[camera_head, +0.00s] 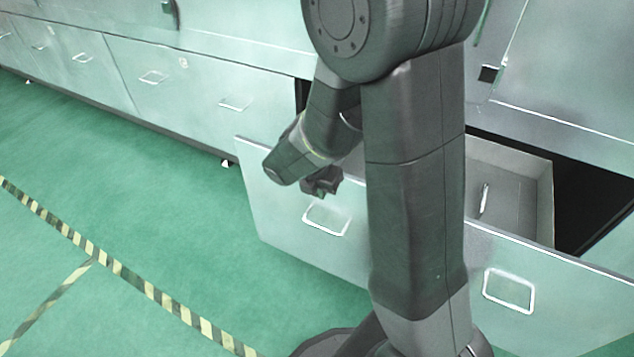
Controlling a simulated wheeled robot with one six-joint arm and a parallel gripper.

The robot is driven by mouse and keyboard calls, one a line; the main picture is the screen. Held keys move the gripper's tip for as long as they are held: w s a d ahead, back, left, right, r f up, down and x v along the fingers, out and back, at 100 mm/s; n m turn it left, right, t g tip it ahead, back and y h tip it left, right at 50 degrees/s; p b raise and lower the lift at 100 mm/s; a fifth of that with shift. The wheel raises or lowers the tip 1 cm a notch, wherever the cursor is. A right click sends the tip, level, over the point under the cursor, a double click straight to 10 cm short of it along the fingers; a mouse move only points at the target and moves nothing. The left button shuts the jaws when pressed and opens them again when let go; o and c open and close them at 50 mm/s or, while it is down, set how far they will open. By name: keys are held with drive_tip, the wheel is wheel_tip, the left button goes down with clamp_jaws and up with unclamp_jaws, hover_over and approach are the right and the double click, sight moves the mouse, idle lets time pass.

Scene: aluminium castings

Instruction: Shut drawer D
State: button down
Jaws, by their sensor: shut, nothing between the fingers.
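One wide drawer (265,205) stands pulled out from the cabinet row. It has two bar handles on its front, a left handle (326,219) and a right handle (510,291). I cannot read a letter on it, but it is the only drawer I see open. My gripper (322,186) is shut and empty. It appears just above the left handle, by the drawer's front panel; I cannot tell whether it touches. My arm hides the middle of the drawer front and part of its inside.
Closed drawers (190,95) run along the cabinet to the left. A small pale bar (484,199) shows inside the open drawer. A dark gap lies right of the drawer's inner wall. The green floor (150,210) is clear, with striped tape (125,272) across it.

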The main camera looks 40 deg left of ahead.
drive_tip(key=w, duration=0.2)
drive_tip(key=w+a, duration=0.1)
drive_tip(key=w, duration=0.1)
drive_tip(key=shift+f, duration=0.25)
drive_tip(key=shift+a, duration=0.1)
